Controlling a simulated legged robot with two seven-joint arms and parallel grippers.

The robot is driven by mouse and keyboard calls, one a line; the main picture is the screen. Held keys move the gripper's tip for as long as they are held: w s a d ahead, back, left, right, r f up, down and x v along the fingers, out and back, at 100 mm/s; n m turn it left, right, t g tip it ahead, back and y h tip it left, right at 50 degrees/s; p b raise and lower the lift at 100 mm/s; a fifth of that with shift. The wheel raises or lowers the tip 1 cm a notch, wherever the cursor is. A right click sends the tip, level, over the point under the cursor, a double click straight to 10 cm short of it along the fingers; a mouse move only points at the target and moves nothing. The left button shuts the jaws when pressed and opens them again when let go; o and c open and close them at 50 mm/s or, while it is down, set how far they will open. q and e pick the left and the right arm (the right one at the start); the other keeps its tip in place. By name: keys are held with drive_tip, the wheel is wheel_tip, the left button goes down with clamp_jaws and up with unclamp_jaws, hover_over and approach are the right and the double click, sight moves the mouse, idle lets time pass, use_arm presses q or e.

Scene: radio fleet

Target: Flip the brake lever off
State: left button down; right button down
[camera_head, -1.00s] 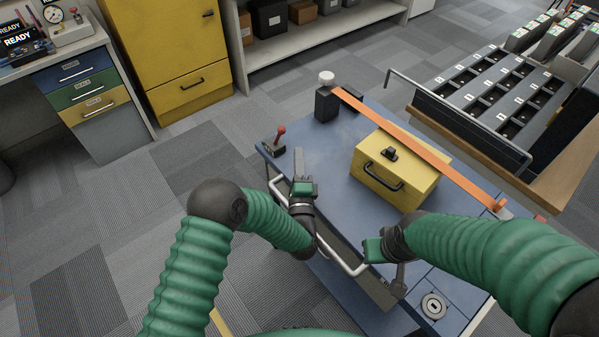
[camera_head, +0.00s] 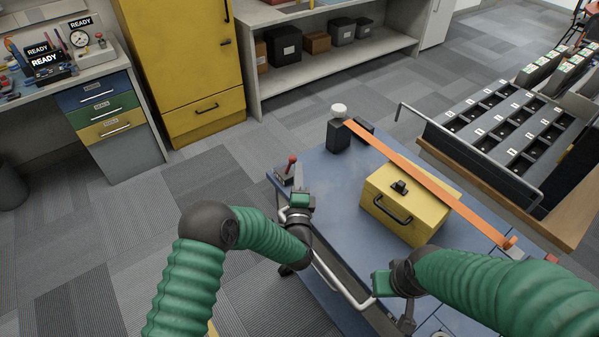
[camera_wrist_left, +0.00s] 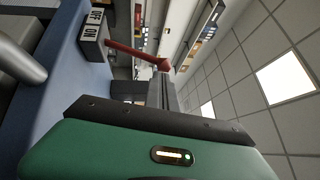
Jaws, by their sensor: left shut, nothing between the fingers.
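The brake lever (camera_head: 291,163) is a thin shaft with a red knob on a small dark base at the blue cart's far left corner. In the left wrist view its red shaft (camera_wrist_left: 135,53) sticks out of a base (camera_wrist_left: 92,36) labelled OFF and ON, on the ON side. My left gripper (camera_head: 299,172) is shut and empty, right beside the lever; its dark fingers (camera_wrist_left: 160,93) show close to the knob in the wrist view. I cannot tell if they touch. My right gripper (camera_head: 405,318) hangs by the cart's front handle, its jaw state unclear.
The blue cart top (camera_head: 335,185) carries a yellow box (camera_head: 408,205) and an orange strap (camera_head: 430,180). A silver handle rail (camera_head: 340,283) runs along its near edge. A slotted rack (camera_head: 505,120) stands at the right. Carpet is clear at the left.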

sight(292, 157)
use_arm(q)
drive_tip(key=w+r+g+p, duration=0.1)
drive_tip(key=p, duration=0.1)
drive_tip(key=a+r+n+g+p, duration=0.1)
drive_tip(key=p, duration=0.1)
drive_tip(key=w+a+r+n+p, duration=0.1)
drive_tip(key=p, duration=0.1)
drive_tip(key=shift+w+r+g, duration=0.3)
drive_tip(key=shift+g, duration=0.1)
drive_tip(key=w+a+n+g+p, duration=0.2)
drive_tip(key=w+a+g+p, duration=0.1)
drive_tip(key=w, duration=0.2)
drive_tip(key=shift+a+r+g+h, duration=0.15)
drive_tip(key=shift+a+g+h, duration=0.15)
drive_tip(key=shift+h, duration=0.1)
drive_tip(key=shift+a+r, duration=0.1)
drive_tip(key=shift+r, duration=0.15)
